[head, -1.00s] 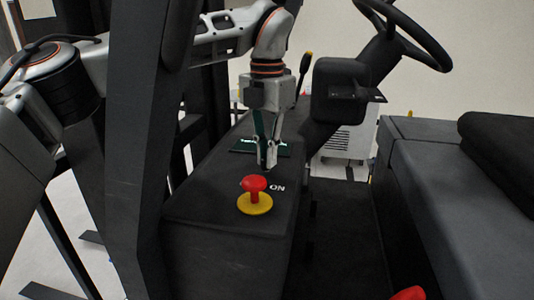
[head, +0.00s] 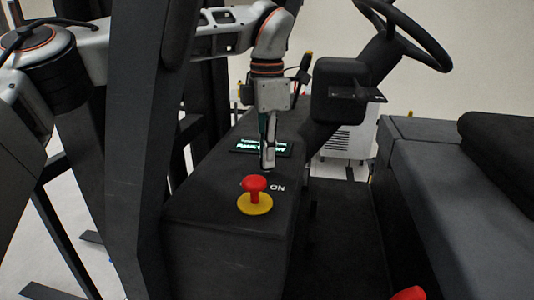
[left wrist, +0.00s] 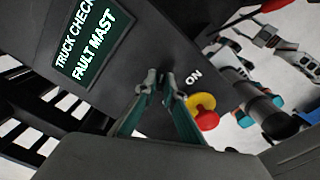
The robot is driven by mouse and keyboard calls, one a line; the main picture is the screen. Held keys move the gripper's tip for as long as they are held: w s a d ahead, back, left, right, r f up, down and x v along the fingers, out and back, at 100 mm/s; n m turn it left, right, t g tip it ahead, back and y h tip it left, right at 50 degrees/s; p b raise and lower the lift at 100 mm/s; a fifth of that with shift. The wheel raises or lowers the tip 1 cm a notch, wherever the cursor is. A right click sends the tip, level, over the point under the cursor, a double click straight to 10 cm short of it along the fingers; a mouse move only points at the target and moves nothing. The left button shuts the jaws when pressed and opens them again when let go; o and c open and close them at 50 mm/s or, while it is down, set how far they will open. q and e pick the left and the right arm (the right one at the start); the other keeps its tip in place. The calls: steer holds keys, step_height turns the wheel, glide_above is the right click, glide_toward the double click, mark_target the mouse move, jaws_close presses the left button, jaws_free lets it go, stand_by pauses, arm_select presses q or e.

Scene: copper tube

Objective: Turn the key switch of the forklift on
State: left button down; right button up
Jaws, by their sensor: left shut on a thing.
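The black forklift console (head: 225,215) bears a white "ON" mark, which also shows in the left wrist view. A display (head: 262,146) behind it is lit; in the left wrist view the display (left wrist: 92,42) reads "TRUCK CHECK FAULT MAST". My left gripper (head: 268,167) points down at the console just behind the "ON" mark. In the left wrist view its fingertips (left wrist: 159,83) are close together beside "ON". It is shut on the key of the key switch, which is mostly hidden by the fingers. My right gripper does not show.
A red mushroom button on a yellow base (head: 255,203) stands in front of the gripper, close by. The steering wheel (head: 408,38) and its column rise to the right. A dark mast upright (head: 133,150) stands at left, and a black seat (head: 440,190) at right.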

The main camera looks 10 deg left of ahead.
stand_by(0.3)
arm_select(q)
steer(key=c, duration=2.1)
jaws_free()
steer(key=shift+c, duration=0.2)
steer(key=shift+r, duration=0.1)
step_height(320, 180, up, 12)
